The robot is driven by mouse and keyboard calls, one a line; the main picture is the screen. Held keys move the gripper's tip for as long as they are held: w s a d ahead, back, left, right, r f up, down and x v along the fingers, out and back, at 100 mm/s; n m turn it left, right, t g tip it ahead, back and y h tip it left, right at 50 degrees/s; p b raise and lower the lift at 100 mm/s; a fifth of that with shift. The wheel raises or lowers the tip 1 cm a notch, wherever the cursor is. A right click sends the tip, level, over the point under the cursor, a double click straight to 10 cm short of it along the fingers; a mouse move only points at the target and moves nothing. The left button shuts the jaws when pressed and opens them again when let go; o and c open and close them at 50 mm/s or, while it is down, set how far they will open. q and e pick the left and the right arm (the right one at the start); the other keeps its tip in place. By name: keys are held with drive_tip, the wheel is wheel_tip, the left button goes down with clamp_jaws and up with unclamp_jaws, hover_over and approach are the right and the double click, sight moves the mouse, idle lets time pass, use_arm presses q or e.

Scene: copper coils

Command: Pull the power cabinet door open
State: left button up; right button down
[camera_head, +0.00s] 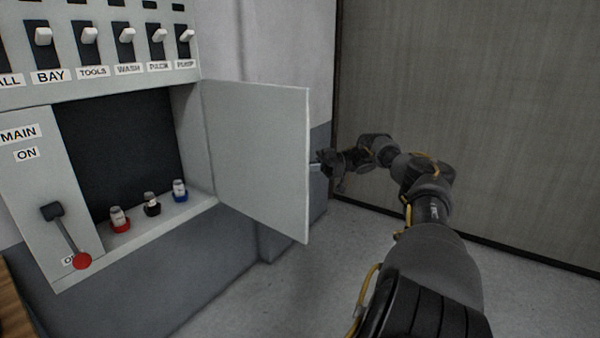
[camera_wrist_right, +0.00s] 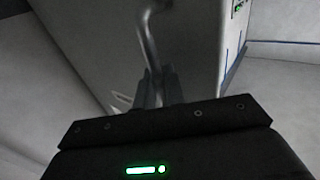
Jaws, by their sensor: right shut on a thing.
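The power cabinet (camera_head: 60,90) fills the left of the head view. Its grey door (camera_head: 255,155) stands swung out to the right, showing the dark compartment (camera_head: 120,140) behind it. My right gripper (camera_head: 318,162) is at the door's outer edge, on its far side. In the right wrist view, my right gripper (camera_wrist_right: 158,90) is shut on a bent metal door handle (camera_wrist_right: 147,35). The door panel (camera_wrist_right: 190,40) shows behind the handle. The handle is mostly hidden by the door and gripper in the head view. My left gripper is out of view.
Labelled switches (camera_head: 127,37) line the top. Open floor (camera_head: 300,290) lies in front.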

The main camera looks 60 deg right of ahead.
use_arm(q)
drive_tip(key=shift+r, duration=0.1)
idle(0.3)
use_arm(e)
drive_tip(key=c, duration=1.6)
unclamp_jaws()
drive_tip(key=shift+c, duration=0.2)
drive_tip(key=shift+d, duration=0.1)
